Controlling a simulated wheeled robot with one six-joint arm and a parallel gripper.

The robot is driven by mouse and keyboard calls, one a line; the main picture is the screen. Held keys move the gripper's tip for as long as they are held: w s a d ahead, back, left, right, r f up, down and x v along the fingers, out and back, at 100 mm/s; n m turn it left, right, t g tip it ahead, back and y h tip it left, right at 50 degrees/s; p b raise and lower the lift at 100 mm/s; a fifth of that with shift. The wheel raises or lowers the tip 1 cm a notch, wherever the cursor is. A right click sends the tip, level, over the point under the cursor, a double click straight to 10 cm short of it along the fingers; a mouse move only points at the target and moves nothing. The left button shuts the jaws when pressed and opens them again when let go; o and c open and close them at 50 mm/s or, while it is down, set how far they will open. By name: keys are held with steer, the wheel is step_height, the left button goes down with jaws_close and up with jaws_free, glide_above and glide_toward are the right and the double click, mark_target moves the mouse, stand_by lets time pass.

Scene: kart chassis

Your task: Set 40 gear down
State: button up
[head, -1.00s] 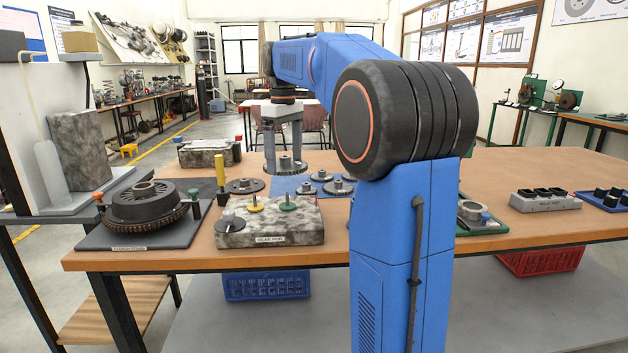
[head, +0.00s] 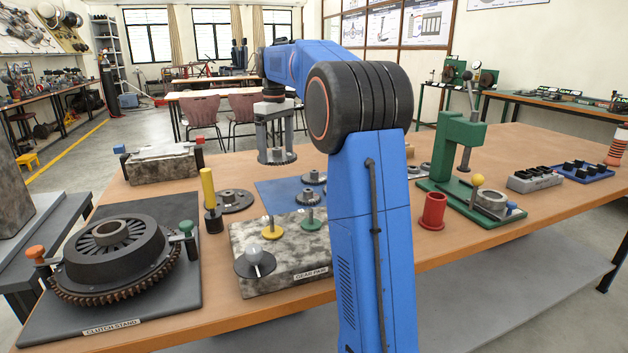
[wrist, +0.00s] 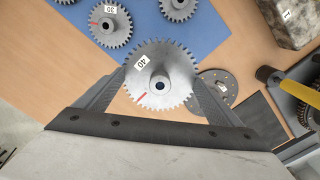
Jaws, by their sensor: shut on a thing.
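My gripper (head: 276,152) is shut on the 40 gear, a grey toothed wheel with a raised hub. In the wrist view the 40 gear (wrist: 160,88) sits between the two fingers, its white "40" label and a red mark facing the camera. In the head view the gear (head: 277,160) hangs flat below the fingers, near the back edge of the blue mat (head: 272,187). I cannot tell its exact height. The 30 gear (wrist: 109,24) and another gear (wrist: 178,6) lie on the mat, apart from the held gear.
A dark round plate (head: 236,204) lies left of the mat, beside a yellow-handled tool (head: 208,187). The gear pair block (head: 290,275) stands in front, the clutch stand (head: 160,313) at left. A green press (head: 447,150) and red cup (head: 432,212) stand right. Bare table lies behind the mat.

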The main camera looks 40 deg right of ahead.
mark_target(279, 188)
steer(key=shift+w+f, duration=0.1)
steer(key=shift+f, duration=4.8)
steer(key=shift+f, duration=0.15)
steer(key=o, duration=1.8)
step_height(279, 188, up, 12)
